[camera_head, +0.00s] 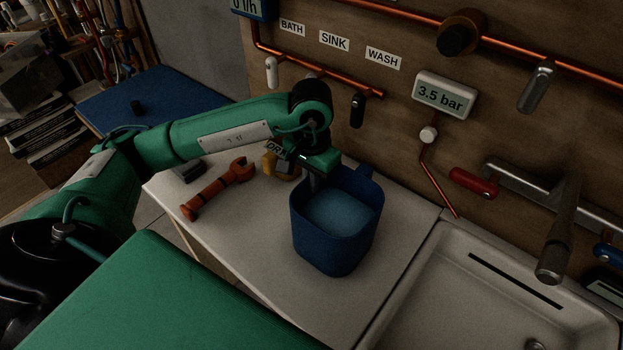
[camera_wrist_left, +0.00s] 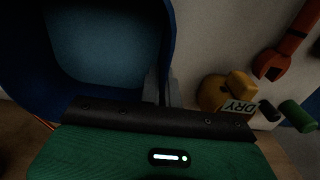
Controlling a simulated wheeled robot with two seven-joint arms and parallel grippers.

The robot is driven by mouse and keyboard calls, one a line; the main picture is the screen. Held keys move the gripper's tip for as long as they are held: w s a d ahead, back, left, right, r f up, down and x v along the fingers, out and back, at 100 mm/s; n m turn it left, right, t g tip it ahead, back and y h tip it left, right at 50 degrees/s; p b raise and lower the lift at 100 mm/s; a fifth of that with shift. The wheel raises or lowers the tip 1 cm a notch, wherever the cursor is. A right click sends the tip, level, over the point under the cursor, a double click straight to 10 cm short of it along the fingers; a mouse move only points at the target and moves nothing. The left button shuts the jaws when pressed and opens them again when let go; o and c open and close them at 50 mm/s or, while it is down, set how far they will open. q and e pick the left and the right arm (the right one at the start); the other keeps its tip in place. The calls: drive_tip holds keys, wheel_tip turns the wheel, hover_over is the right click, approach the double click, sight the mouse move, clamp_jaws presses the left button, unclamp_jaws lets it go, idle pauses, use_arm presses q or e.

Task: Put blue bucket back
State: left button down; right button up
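The blue bucket (camera_head: 335,236) stands upright on the white counter, left of the sink. A lighter blue surface shows inside it. My left gripper (camera_head: 314,184) is at the bucket's left rim, pointing down. In the left wrist view, its fingers (camera_wrist_left: 163,88) lie on either side of the bucket wall (camera_wrist_left: 168,40), one inside and one outside, and appear closed on it. The fingertips are partly hidden in the head view. My right gripper is in neither view.
An orange wrench (camera_head: 217,190) and a yellow object marked DRY (camera_head: 283,166) lie left of the bucket; the yellow one is close to my gripper. The sink (camera_head: 480,290) is at right. Pipes, valves and a 3.5 bar gauge (camera_head: 445,94) are on the wall behind.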

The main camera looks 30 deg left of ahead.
use_arm(q)
drive_tip(key=shift+f, duration=0.15)
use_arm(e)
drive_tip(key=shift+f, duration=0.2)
use_arm(q)
drive_tip(key=c, duration=1.6)
unclamp_jaws()
drive_tip(key=shift+o, duration=0.2)
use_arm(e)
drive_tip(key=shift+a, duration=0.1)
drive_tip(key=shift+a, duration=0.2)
use_arm(q)
wheel_tip(320, 180, up, 7)
drive_tip(key=shift+r+b, duration=0.2)
drive_tip(key=shift+b, duration=0.75)
wheel_tip(320, 180, up, 5)
drive_tip(key=shift+f, duration=0.2)
drive_tip(key=shift+r, duration=0.95)
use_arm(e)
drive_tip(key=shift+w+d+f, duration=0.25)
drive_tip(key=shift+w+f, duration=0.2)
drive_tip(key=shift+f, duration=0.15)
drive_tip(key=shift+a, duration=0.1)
